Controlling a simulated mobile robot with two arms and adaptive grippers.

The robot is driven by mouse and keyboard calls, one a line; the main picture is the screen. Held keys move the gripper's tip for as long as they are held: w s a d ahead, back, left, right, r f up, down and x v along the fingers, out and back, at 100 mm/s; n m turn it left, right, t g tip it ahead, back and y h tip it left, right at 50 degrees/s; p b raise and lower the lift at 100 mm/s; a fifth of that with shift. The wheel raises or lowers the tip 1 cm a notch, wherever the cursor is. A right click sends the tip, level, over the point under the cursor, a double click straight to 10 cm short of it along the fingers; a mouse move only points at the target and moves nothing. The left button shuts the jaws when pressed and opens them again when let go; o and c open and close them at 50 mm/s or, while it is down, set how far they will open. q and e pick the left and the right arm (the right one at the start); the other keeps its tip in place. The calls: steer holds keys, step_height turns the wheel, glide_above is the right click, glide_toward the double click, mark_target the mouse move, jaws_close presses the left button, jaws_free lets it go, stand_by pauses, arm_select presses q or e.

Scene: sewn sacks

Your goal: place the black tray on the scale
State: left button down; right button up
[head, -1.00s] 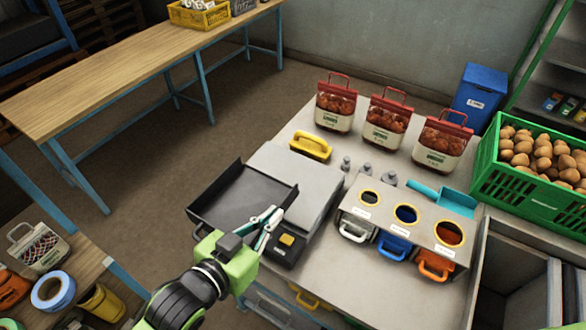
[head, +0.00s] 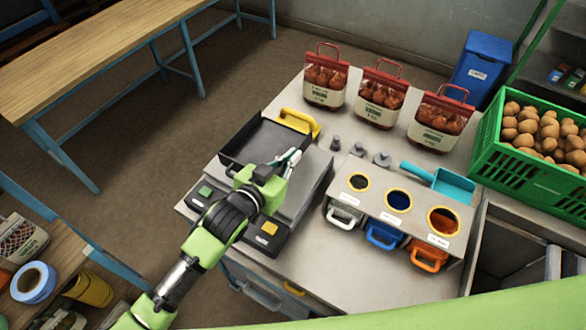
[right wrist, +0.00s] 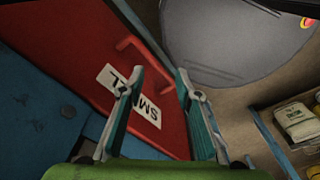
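The black tray (head: 262,142) is a shallow open pan. It sits over the back part of the scale (head: 313,181); whether it rests fully on the plate is hard to tell. The scale is grey, with a green button and a yellow button on its dark front. My left gripper (head: 291,157) is at the tray's front right corner, its fingers close together on the wall; the exact contact is partly hidden. My right gripper (right wrist: 159,82) is open and empty in the right wrist view, in front of a red labelled panel.
A yellow handle (head: 299,122) stands right behind the tray. Small grey weights (head: 357,149) and a holder with round openings (head: 411,218) are to the right. Filled sacks (head: 380,96) line the back. A green crate (head: 530,176) of potatoes is far right.

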arm_select(q)
steer(key=shift+w+f+b, duration=0.25)
steer(key=shift+f+b, duration=0.2)
steer(key=shift+f, duration=0.2)
arm_select(e)
steer(key=shift+s+a+f, duration=0.15)
steer(key=shift+s+f, duration=0.05)
steer(key=shift+f, duration=0.75)
